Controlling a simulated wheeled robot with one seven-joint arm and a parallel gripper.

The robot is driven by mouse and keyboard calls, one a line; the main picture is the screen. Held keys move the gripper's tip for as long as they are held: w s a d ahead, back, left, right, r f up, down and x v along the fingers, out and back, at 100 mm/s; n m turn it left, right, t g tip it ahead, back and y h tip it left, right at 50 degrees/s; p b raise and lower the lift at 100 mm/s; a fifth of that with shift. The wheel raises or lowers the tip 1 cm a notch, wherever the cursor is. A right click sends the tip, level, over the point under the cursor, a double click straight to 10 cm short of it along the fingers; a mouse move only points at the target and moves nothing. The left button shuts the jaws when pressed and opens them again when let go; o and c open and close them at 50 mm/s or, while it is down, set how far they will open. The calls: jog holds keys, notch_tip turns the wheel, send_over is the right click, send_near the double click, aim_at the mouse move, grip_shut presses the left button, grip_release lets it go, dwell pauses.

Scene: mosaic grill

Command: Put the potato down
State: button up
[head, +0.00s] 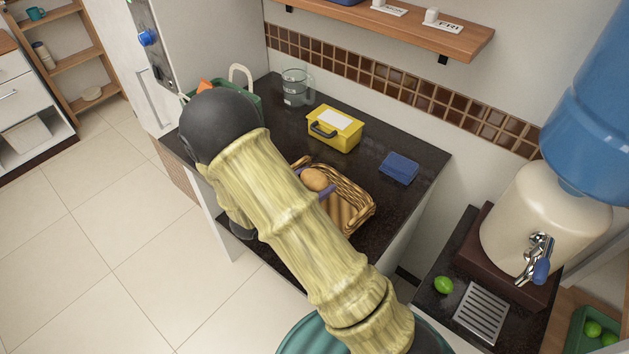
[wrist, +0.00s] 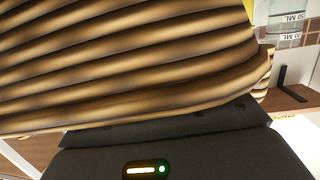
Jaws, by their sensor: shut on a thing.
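The potato (head: 315,179) is light brown and shows in the head view, at the wicker basket (head: 362,192) on the dark counter. My gripper (head: 314,180) is shut on the potato, with a purplish finger part showing on either side of it. My own arm covers the near left part of the basket and most of the gripper. I cannot tell whether the potato touches the basket floor. In the wrist view, brown striped wicker (wrist: 120,65) fills the upper part, close over my dark gripper body, and hides the fingertips and the potato.
A yellow box (head: 334,129) stands behind the basket, a blue cloth-like item (head: 399,168) to its right. A clear jug (head: 295,88) and a green container (head: 246,98) are at the back left. A water dispenser (head: 535,220) and a lime (head: 443,285) are at right.

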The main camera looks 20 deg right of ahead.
jog(key=shift+f, duration=0.55)
jog(key=o, duration=0.9)
jog(key=shift+c, duration=0.2)
jog(key=shift+w, duration=0.1)
jog(key=shift+r, duration=0.25)
jog(key=r+b+v, duration=0.1)
jog(key=v, duration=1.1)
